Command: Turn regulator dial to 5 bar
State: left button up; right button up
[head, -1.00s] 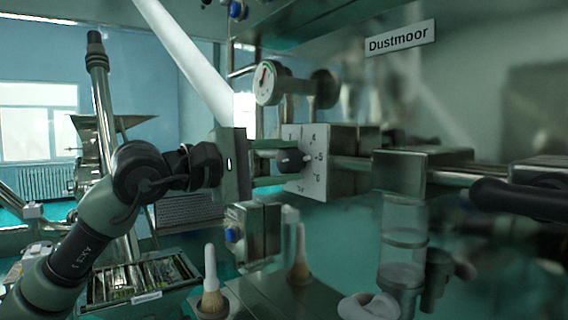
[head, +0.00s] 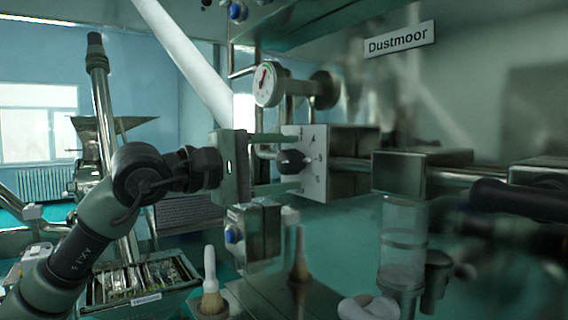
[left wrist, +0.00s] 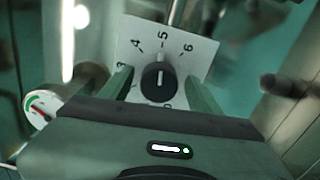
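The regulator dial is a black round knob (head: 292,161) on a white number plate (head: 314,178), fixed to the front of a metal block. In the left wrist view the knob (left wrist: 158,84) shows a white mark pointing up to the 5 on the plate (left wrist: 187,62). My left gripper (head: 284,162) is open, with one finger above and one below the knob in the head view. In the left wrist view its fingers (left wrist: 160,80) stand on either side of the knob with gaps. My right gripper is not in view.
A round pressure gauge (head: 267,84) sits above the dial on a pipe. A metal block with a blue button (head: 232,235) is below the gripper. Brushes (head: 213,290) stand at the bottom, near a clear cylinder (head: 402,240). A Dustmoor sign (head: 399,40) hangs above.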

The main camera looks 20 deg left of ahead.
pick_arm(q)
jog(key=b+v, duration=0.2)
jog(key=v, duration=0.5)
jog(key=shift+s+a, duration=0.25)
jog(key=shift+s, duration=0.05)
